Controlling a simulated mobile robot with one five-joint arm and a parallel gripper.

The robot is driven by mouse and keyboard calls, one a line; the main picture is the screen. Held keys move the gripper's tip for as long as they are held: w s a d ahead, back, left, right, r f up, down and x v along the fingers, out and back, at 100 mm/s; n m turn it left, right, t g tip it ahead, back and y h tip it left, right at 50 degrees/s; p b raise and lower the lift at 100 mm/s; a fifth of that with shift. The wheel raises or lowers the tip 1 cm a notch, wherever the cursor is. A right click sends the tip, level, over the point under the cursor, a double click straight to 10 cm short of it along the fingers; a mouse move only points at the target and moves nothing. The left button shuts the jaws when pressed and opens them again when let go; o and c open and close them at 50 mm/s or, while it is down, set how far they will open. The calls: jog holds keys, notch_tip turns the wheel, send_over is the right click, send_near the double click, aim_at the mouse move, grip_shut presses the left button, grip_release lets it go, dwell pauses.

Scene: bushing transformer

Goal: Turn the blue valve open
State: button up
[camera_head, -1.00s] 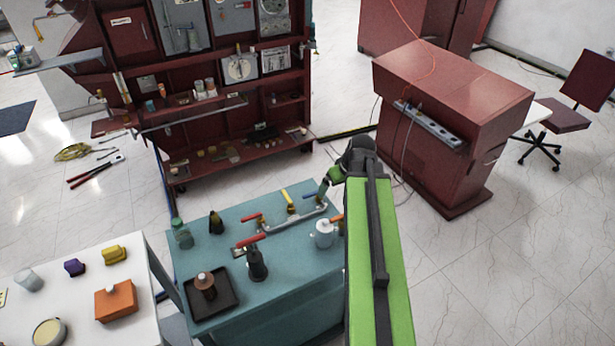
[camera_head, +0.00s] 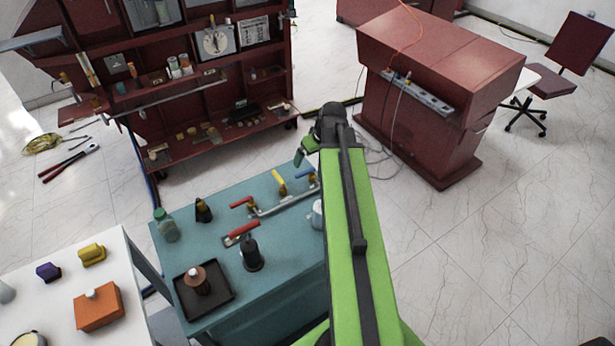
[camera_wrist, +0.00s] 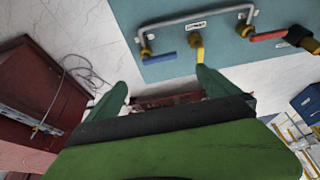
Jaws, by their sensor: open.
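The blue valve handle (camera_head: 305,174) is at the far right end of a pipe fixture on the teal table (camera_head: 205,240), just below my gripper (camera_head: 301,157) in the head view. In the wrist view the blue handle (camera_wrist: 159,58) lies roughly level across the picture, at the left of the pipe, with a brass body at its left end. My gripper (camera_wrist: 160,88) is open, with its green fingers on either side of the blue handle in the picture. The handle appears beyond the fingertips; I see no contact. The gap is hard to judge.
A yellow valve handle (camera_wrist: 200,55) is close to the right finger in the wrist view, with a red handle (camera_wrist: 268,36) farther right. Bottles and a black tray (camera_head: 219,302) stand on the table. A dark red cabinet (camera_head: 435,90) stands at right.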

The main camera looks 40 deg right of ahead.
aim_at(305, 172)
jog(key=b+x, duration=0.9)
jog(key=x, duration=0.2)
jog(key=shift+f, duration=0.35)
jog(key=shift+r, duration=0.1)
